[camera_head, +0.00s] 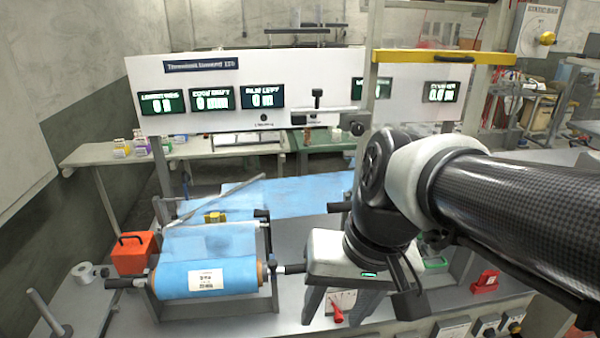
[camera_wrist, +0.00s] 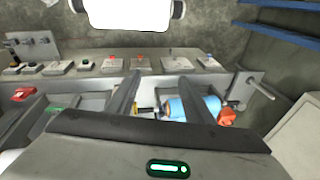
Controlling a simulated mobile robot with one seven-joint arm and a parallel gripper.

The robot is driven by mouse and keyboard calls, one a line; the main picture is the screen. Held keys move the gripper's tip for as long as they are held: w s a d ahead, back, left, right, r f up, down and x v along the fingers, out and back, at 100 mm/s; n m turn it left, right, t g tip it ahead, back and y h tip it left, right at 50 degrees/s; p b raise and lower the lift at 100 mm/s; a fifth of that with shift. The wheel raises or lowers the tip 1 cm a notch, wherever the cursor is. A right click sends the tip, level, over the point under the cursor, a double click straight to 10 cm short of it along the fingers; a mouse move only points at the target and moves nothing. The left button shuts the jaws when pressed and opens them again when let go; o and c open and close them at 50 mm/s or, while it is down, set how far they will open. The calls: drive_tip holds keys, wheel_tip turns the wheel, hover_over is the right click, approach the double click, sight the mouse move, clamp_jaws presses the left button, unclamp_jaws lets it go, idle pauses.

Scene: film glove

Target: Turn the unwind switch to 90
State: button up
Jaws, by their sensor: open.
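A switch with a red handle (camera_head: 338,313) sits on a pale dial plate on the front of the machine, partly framed by my fingers in the head view. Its label and setting are too small to read, so I cannot tell for sure that it is the unwind switch. The wrist view shows a row of switch plates, two with red knobs (camera_wrist: 140,61) (camera_wrist: 112,62). My gripper (camera_head: 337,316) is open, pointing down above the machine's front. The wrist view shows its two dark fingers (camera_wrist: 160,77) spread apart with nothing held between them.
A blue film roll (camera_head: 180,279) lies left of my gripper, with blue film running back from it. An orange box (camera_head: 134,253) stands at the left. A red block (camera_head: 485,282) sits at the right. A display board (camera_head: 310,75) stands behind.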

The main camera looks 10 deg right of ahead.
drive_tip(key=w+d+f+m+t+y+b, duration=0.1)
drive_tip(key=w+d+f+m+y+b, duration=0.3)
drive_tip(key=f, duration=0.7)
drive_tip(key=w+d+f+m+t+y+b, duration=0.15)
drive_tip(key=w+f+m+y+b, duration=0.35)
drive_tip(key=f, duration=0.7)
drive_tip(key=w+d+f+m+y+b, duration=0.35)
drive_tip(key=f+b, duration=0.25)
drive_tip(key=f, duration=0.5)
drive_tip(key=s+d+f+m+t+h+b, duration=0.2)
drive_tip(key=d+f+m+t+h+b, duration=0.4)
drive_tip(key=f, duration=0.6)
drive_tip(key=s+d+f+m+t+h+b, duration=0.1)
drive_tip(key=s+f+m+t+h, duration=0.15)
drive_tip(key=f+m, duration=0.7)
drive_tip(key=s+d+f+m+t+h+b, duration=0.2)
drive_tip(key=d+f+m+t+h+b, duration=0.25)
drive_tip(key=f, duration=1.05)
drive_tip(key=shift+t+h, duration=0.35)
drive_tip(key=shift+h, duration=0.1)
drive_tip(key=w, duration=0.6)
drive_tip(key=w+a+b, duration=0.1)
drive_tip(key=w, duration=0.4)
drive_tip(key=w+b, duration=0.1)
drive_tip(key=w, duration=0.5)
drive_tip(key=shift+w+a, duration=0.15)
drive_tip(key=shift+w, duration=0.15)
drive_tip(key=c, duration=1)
